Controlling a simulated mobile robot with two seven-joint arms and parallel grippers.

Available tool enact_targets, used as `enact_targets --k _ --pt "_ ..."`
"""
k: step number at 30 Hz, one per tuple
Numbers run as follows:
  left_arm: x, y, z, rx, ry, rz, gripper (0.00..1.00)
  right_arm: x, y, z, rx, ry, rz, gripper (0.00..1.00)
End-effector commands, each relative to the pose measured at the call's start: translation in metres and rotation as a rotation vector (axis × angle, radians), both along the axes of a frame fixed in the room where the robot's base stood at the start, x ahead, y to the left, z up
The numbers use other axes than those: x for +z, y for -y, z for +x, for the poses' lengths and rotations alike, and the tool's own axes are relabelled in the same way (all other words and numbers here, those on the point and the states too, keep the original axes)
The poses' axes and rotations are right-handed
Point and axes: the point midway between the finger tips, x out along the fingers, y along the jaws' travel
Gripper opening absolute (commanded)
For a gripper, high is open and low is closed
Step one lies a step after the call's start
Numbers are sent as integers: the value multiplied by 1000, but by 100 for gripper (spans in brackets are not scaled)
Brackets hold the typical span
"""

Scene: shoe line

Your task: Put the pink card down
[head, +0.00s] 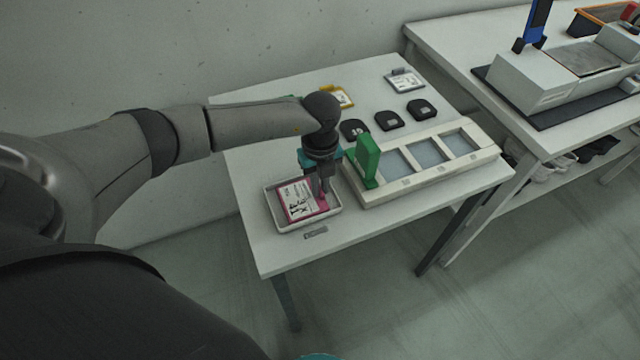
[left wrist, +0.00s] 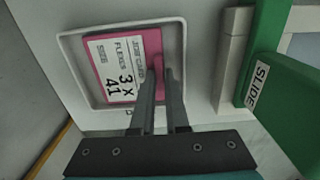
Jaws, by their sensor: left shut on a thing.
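The pink card (head: 297,201) with a white printed label lies within the outline of a shallow white tray (head: 273,222) at the front left of the table. In the left wrist view the two fingertips (left wrist: 160,77) meet at the card's edge. Whether the card touches the tray floor I cannot tell. My right gripper is not in view.
A white fixture (head: 425,175) with several recessed windows and a green slide block (head: 368,160) stands right of the tray. Several black pieces (head: 389,120), a yellow card (head: 343,97) and a grey-white card (head: 404,80) lie behind. A second table (head: 440,40) holds a machine.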

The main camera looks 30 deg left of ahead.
Motion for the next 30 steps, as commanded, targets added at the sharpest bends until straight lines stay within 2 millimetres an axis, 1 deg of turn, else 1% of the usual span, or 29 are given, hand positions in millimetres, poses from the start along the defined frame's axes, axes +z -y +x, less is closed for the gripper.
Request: enact_targets --k 1,2,3,9,10,17,20,23,30 --pt "-3 0 0 0 0 0 0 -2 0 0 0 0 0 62" --pt "-3 0 0 0 0 0 14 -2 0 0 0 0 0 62" --pt "-2 0 0 0 0 0 18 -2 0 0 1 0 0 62" --pt "-2 0 0 0 0 0 41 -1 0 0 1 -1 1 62" --pt "-2 0 0 0 0 0 42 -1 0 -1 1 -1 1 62" --pt "-1 0 0 0 0 0 42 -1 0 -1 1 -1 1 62" --pt "4 0 0 0 0 0 42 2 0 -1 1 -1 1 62" --pt "18 0 1 0 4 0 42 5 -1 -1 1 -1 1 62" --pt "70 0 1 -1 4 0 42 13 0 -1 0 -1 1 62"
